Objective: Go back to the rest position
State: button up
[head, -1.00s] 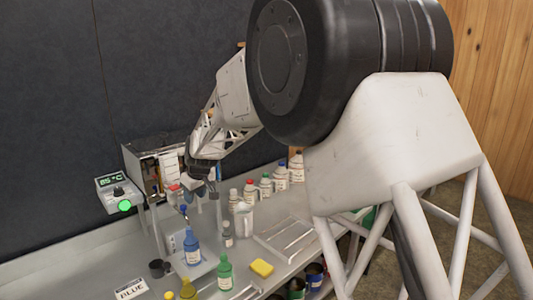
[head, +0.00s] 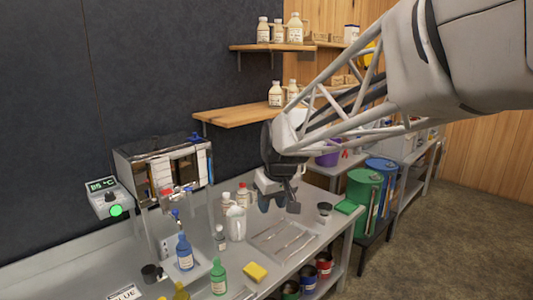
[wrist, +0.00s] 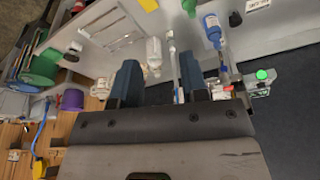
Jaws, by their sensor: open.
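My gripper (head: 279,200) hangs in the air above the back right part of the steel bench (head: 95,262), to the right of the evaporator (head: 165,165). Its two fingers stand apart with nothing between them. In the wrist view my gripper (wrist: 170,85) also shows spread blue-grey fingers, with the bench beyond them. The bottles right behind the gripper are partly hidden in the head view.
A blue bottle (head: 184,252), a green bottle (head: 218,278), a white jug (head: 236,223) and a yellow sponge (head: 255,272) stand on the bench. A tray (head: 283,241) lies below my gripper. A wooden shelf (head: 235,115) is above. Green (head: 362,203) and blue drums stand right.

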jog(key=s+d+f+m, duration=0.1)
jog(key=s+d+m, duration=0.1)
jog(key=s+d, duration=0.3)
jog(key=s+d+f+m+h, duration=0.1)
jog(key=s+d, duration=0.5)
jog(key=s, duration=0.8)
jog(key=s+d+f+m, duration=0.2)
jog(key=s+d, duration=0.4)
jog(key=s, duration=0.3)
jog(key=shift+s+f+m+h, duration=0.3)
jog(key=shift+s+m+h, duration=0.1)
jog(key=shift+m, duration=0.1)
